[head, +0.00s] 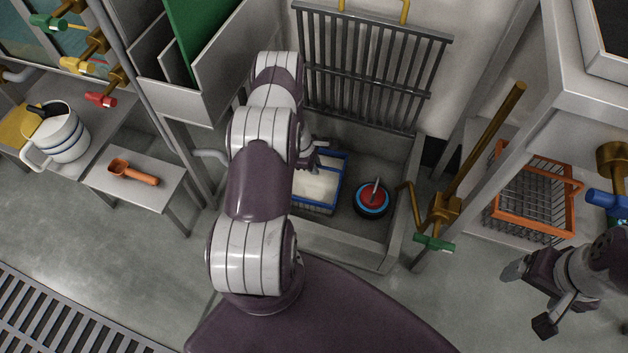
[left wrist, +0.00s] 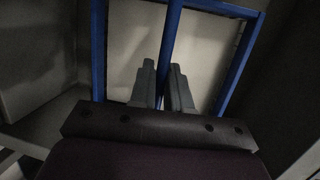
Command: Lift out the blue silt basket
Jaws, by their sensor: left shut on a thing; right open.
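The blue silt basket (head: 316,205) sits in the grey trough in the middle of the head view, with pale silt inside it. My left arm covers its left side. My left gripper (head: 312,160) is over the basket at its far side, partly hidden by my arm. In the left wrist view, my left gripper (left wrist: 166,88) is shut on a blue bar (left wrist: 172,35) of the basket, with the pale silt behind. My right gripper (head: 528,297) is at the lower right, open and empty, away from the basket.
The trough (head: 385,250) also holds a red and blue round plug (head: 372,199). A dark grating (head: 370,65) leans on the wall behind. A brass pipe with a green handle (head: 433,243) stands at right, near an orange basket (head: 537,195). A jug (head: 58,137) and orange scoop (head: 133,172) are at left.

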